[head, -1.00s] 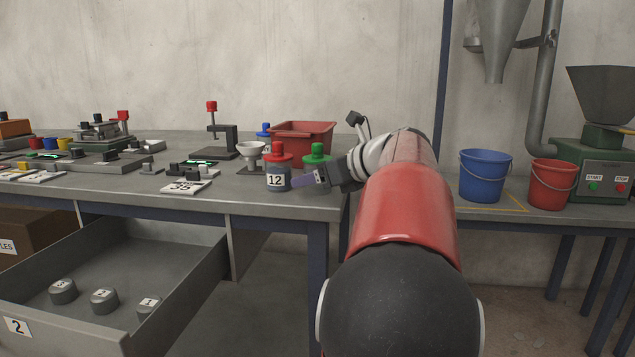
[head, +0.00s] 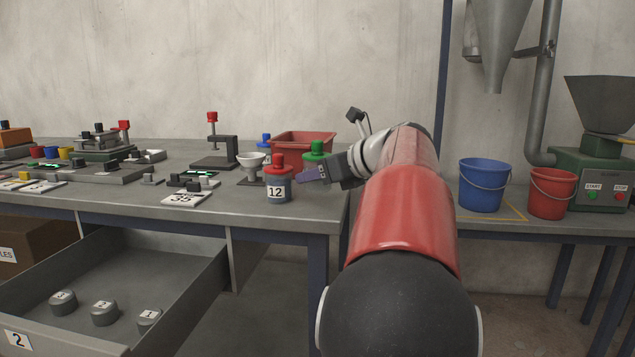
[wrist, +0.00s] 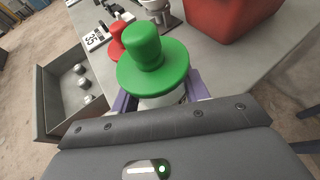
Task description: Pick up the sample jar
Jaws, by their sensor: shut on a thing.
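A jar with a green lid (wrist: 152,62) is between the two purple fingers of my gripper (wrist: 160,98), which is shut on it. Its pale body shows a little under the lid in the wrist view. In the head view its green lid (head: 317,150) shows behind my gripper (head: 312,174), with the body mostly hidden. A jar with a red lid and the label 12 (head: 277,189) stands just left of my fingers. A blue-lidded jar (head: 264,139) is farther back, partly hidden.
A red bin (head: 303,138) stands behind the jars, and a white funnel on a stand (head: 251,163) is to the left. A drawer (head: 190,290) is open below the bench. Blue (head: 484,185) and red (head: 552,193) buckets stand on the right bench.

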